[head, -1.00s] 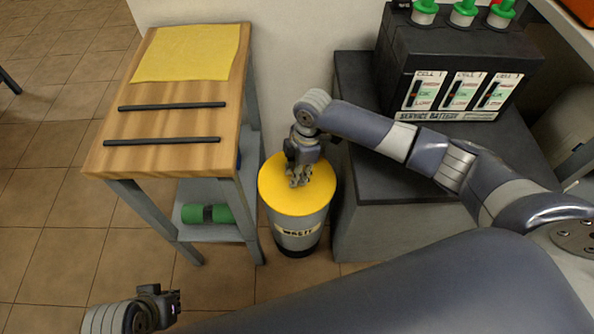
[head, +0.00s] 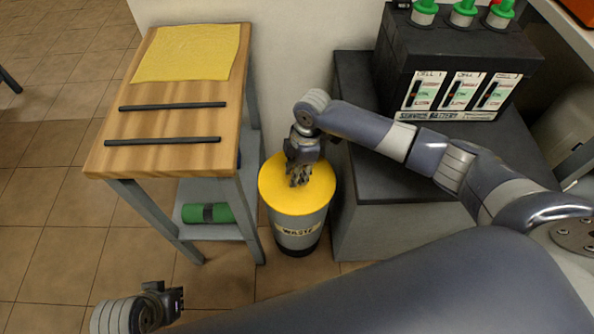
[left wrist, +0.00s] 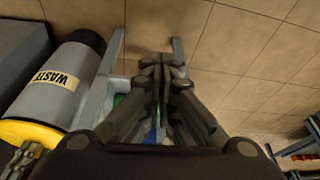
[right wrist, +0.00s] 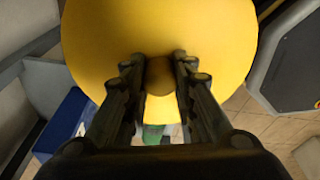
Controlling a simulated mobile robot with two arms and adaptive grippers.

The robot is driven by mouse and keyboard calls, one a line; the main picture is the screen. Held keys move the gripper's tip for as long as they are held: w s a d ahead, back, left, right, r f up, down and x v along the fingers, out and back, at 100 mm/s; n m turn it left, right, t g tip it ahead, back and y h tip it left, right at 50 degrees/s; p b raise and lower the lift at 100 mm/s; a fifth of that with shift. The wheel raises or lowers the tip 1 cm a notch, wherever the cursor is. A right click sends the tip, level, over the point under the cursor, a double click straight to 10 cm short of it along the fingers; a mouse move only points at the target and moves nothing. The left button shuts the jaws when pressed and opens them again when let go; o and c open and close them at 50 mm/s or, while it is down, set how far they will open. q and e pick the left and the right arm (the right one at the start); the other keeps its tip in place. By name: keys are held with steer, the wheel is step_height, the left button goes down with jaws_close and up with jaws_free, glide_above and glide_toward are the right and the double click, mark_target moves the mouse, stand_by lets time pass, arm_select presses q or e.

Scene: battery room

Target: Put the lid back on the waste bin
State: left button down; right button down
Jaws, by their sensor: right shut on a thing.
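The grey waste bin (head: 298,232) stands on the floor between the wooden-topped bench and the dark battery stand; its label also shows in the left wrist view (left wrist: 55,78). The round yellow lid (head: 285,200) lies over the bin's top and looks level; I see no gap at its rim. My right gripper (head: 299,180) points down at the lid's middle. In the right wrist view its fingers are shut on the lid's round knob (right wrist: 160,75). My left gripper (left wrist: 160,75) is shut and empty, low at the front left in the head view (head: 178,302).
The bench (head: 170,75) left of the bin bears a yellow cloth (head: 188,53) and two dark bars. A green roll (head: 207,213) lies on its lower shelf. The battery (head: 455,75) sits on the dark stand (head: 352,110) at right. Tiled floor is open at left.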

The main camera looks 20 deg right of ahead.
arm_select(q)
steer(key=shift+s, duration=0.1)
stand_by(0.3)
steer(key=shift+f, duration=0.55)
steer(key=shift+w+f+p, duration=0.25)
steer(key=shift+f+p, duration=0.05)
arm_select(e)
steer(key=shift+f, duration=0.1)
arm_select(q)
steer(key=shift+s+f, duration=0.1)
steer(key=shift+f, duration=0.25)
stand_by(0.4)
steer(key=shift+f, duration=0.45)
steer(key=shift+f, duration=0.1)
